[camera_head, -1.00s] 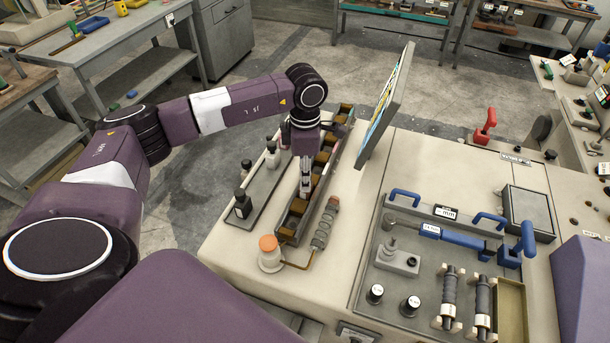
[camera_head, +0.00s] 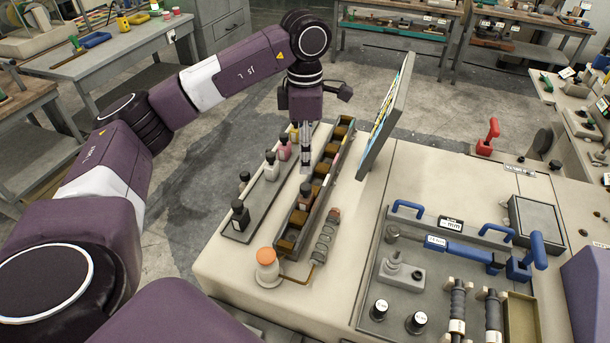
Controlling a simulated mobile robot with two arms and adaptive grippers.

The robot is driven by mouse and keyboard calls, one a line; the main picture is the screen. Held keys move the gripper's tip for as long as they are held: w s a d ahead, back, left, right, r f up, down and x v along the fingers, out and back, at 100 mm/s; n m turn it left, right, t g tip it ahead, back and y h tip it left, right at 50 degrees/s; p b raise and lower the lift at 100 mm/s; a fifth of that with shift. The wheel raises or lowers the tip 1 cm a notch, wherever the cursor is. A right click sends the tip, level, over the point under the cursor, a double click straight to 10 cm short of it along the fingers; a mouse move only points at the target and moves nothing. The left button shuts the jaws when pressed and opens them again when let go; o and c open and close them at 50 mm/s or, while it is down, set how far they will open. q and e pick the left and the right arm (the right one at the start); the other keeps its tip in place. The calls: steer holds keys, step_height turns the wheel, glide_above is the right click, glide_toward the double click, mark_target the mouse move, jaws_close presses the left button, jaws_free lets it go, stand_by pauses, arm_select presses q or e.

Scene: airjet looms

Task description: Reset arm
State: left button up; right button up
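My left arm reaches in from the left and bends down at the wrist. My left gripper (camera_head: 305,168) points straight down above a long narrow box with compartments (camera_head: 291,241). Its fingers look slim and close together; I cannot tell whether they are open or shut. A dark bottle (camera_head: 305,197) stands in the box just below the fingertips. My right gripper is not in view.
Left of the box, a grey tray (camera_head: 264,202) holds several small bottles. A tilted panel (camera_head: 386,117) rises right of the gripper. A tool board (camera_head: 405,240) with blue handles lies further right.

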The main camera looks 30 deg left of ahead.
arm_select(q)
steer(key=shift+r, duration=0.85)
